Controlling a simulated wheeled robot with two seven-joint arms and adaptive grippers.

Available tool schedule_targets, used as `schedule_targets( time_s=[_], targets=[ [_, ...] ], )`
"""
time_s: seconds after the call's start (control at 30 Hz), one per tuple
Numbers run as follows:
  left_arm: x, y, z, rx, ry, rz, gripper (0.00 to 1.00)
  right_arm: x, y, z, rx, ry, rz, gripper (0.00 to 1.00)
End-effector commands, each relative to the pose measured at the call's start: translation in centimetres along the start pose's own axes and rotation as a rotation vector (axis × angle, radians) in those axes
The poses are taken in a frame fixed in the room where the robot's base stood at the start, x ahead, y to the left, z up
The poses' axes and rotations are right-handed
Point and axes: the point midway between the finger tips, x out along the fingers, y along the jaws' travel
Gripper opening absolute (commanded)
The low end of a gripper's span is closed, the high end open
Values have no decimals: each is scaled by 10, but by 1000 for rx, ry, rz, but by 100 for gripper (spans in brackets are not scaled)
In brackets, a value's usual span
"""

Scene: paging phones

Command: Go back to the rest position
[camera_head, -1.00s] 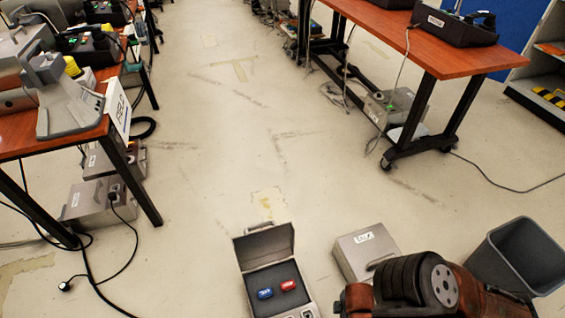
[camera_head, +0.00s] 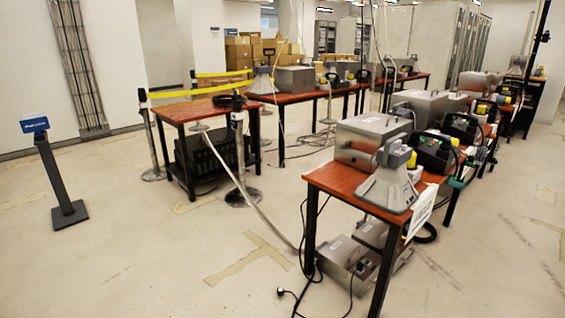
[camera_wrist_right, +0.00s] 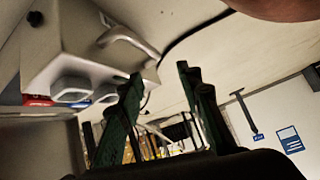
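My right gripper (camera_wrist_right: 159,72) shows in the right wrist view. Its two dark green fingers stand apart, and nothing is seen held between them. In that view the room appears tilted or upside down. A pale case-like object (camera_wrist_right: 85,60) is at the left of that view, with a small red thing (camera_wrist_right: 38,101) and a blue thing (camera_wrist_right: 80,104) at its edge; whether these are the phones I cannot tell clearly. Neither gripper shows in the head view. My left gripper is in no current frame.
In the head view, a long red-topped table (camera_head: 335,182) with grey devices stands right of centre. A smaller table (camera_head: 190,112) and barrier posts (camera_head: 239,165) are behind it. A sign post (camera_head: 57,175) stands at left. Open floor (camera_head: 130,260) fills the front left.

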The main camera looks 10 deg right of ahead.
Motion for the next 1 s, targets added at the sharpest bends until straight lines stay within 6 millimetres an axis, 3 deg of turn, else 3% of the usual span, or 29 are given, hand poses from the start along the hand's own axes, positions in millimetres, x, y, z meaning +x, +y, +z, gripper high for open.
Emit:
schedule_targets(
  time_s=[0.03,0.17,0.57,0.77,1.0],
  targets=[
    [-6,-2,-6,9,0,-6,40,-6,2,-6,-8,-2,6,33],
    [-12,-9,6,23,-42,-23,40,-12,10,7,-22,-44,24,33],
    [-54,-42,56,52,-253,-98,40,-54,43,57,-52,-256,99,33],
    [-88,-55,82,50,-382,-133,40,-89,55,82,-50,-385,133,33],
    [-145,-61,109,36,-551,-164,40,-146,61,109,-36,-554,165,33]
  ],
)
